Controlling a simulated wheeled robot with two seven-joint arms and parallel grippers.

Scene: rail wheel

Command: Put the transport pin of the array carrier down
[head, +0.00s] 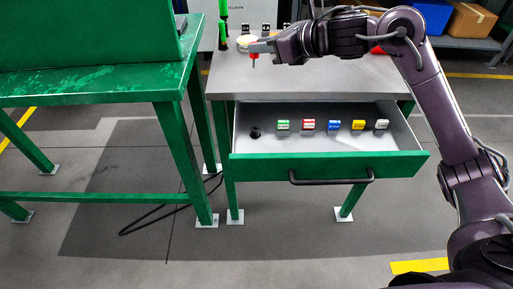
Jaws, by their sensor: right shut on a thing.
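My right gripper (262,47) is above the left part of the grey tabletop, reaching in from the right. It is shut on the transport pin (254,57), which has a red head and a thin dark shank pointing down. The pin's tip appears to be over the tabletop (310,80); I cannot tell whether it touches. A round pale object (245,39) shows just behind the gripper; I cannot tell whether it is the array carrier. My left gripper is out of the picture.
The table's drawer (330,167) stands open, holding a black round piece (255,132) and several coloured blocks (334,126). A green bench (100,85) stands at the left. A red object (377,50) lies partly behind my right arm. Much of the tabletop's front is clear.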

